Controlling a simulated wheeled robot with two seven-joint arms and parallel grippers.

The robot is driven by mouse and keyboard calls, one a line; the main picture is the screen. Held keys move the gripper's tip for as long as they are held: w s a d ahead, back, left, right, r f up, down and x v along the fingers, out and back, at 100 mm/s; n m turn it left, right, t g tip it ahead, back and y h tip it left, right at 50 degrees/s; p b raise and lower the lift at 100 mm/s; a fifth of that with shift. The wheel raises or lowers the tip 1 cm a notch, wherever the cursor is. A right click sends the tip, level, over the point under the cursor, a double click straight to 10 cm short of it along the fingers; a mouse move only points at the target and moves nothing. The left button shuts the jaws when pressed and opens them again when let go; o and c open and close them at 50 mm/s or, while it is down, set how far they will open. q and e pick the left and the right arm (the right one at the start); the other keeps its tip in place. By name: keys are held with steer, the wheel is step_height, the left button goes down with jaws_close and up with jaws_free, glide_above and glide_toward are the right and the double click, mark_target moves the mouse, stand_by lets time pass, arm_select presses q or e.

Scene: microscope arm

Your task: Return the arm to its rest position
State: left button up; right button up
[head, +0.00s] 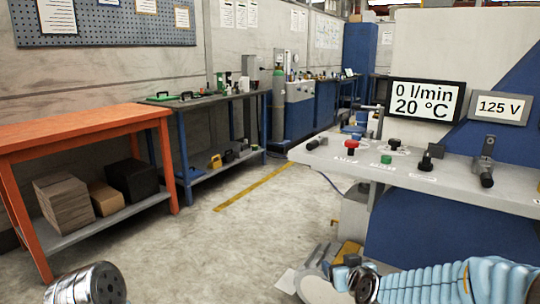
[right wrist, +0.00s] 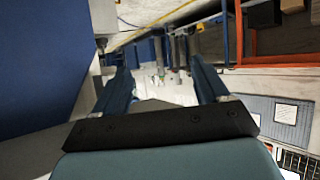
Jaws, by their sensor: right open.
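My right arm (head: 430,284), in a light blue ribbed sleeve, reaches in from the lower right of the head view. Its gripper (head: 318,258) is low in front of the blue console base, above the floor. In the right wrist view the gripper (right wrist: 162,82) shows two dark blue fingers spread apart with nothing between them. A metal cylindrical part of my left arm (head: 88,285) shows at the lower left edge of the head view. The left gripper is out of view.
A white console shelf (head: 455,193) with knobs and levers overhangs close above my right arm. Its screens (head: 427,100) read 0 l/min, 20 °C and 125 V. An orange bench (head: 85,131) with boxes stands left. The floor (head: 235,235) between is clear.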

steer(key=s+a+f+g, duration=0.1)
steer(key=s+f+g, duration=0.1)
steer(key=f, duration=0.6)
steer(key=s+f+g, duration=0.2)
steer(key=s+f, duration=0.1)
steer(key=f, duration=0.4)
steer(key=s+a+f+m+g+y, duration=0.1)
steer(key=s+a+f+g, duration=0.2)
steer(key=s+f, duration=0.7)
steer(key=s+a+f+m+g+y, duration=0.2)
steer(key=s+a+f+g, duration=0.1)
steer(key=s+f, duration=0.6)
steer(key=s+g, duration=0.1)
steer(key=s, duration=0.2)
steer(key=shift+a+f+g, duration=0.3)
steer(key=shift+f+g, duration=0.05)
steer(key=shift+g, duration=0.05)
